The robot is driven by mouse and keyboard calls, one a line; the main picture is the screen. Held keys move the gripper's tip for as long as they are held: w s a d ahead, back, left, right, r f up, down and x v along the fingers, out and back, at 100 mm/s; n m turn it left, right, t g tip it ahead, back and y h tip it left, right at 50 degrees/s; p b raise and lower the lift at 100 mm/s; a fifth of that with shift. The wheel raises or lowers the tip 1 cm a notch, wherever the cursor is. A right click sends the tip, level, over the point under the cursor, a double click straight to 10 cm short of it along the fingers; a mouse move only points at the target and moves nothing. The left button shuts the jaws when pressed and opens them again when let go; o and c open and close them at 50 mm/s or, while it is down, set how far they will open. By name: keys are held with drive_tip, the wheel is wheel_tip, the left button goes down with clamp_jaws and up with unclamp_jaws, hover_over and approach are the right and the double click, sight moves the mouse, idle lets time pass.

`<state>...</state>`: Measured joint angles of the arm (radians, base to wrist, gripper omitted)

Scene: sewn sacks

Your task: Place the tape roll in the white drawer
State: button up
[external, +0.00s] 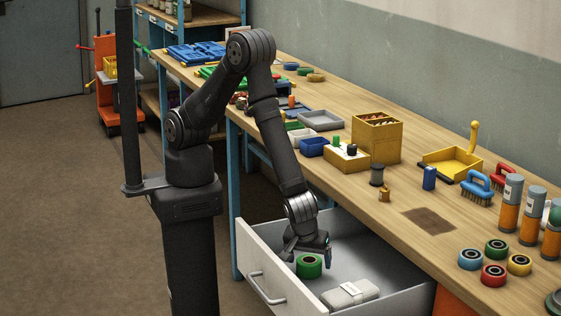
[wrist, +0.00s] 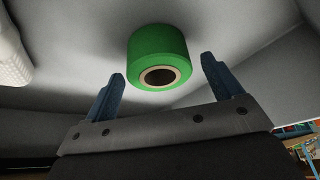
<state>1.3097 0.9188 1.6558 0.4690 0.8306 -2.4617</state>
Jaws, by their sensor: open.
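The white drawer (external: 262,259) is pulled open under the workbench. A green tape roll (external: 309,266) is inside the drawer in the external view, towards its left front part. In the wrist view the tape roll (wrist: 157,52) lies just beyond my fingertips, its dark core hole facing the camera. My gripper (external: 308,256) is low in the drawer, right above or beside the roll. In the wrist view my gripper (wrist: 162,72) has its two blue fingers spread wide, with nothing clamped between them. I cannot tell whether a finger touches the roll.
A pale wrapped package (external: 349,293) lies in the drawer, right of the roll. The drawer floor behind them is bare. Several tape rolls, including a red one (external: 494,275), sit on the workbench (external: 390,215). A yellow box (external: 376,138) stands farther back.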

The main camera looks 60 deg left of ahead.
drive_tip(key=v, duration=1.1)
drive_tip(key=shift+f, duration=0.1)
drive_tip(key=x, duration=1.2)
drive_tip(key=shift+a+f, duration=0.1)
wheel_tip(320, 180, up, 2)
drive_tip(key=shift+r, duration=0.85)
drive_tip(key=shift+f, duration=0.1)
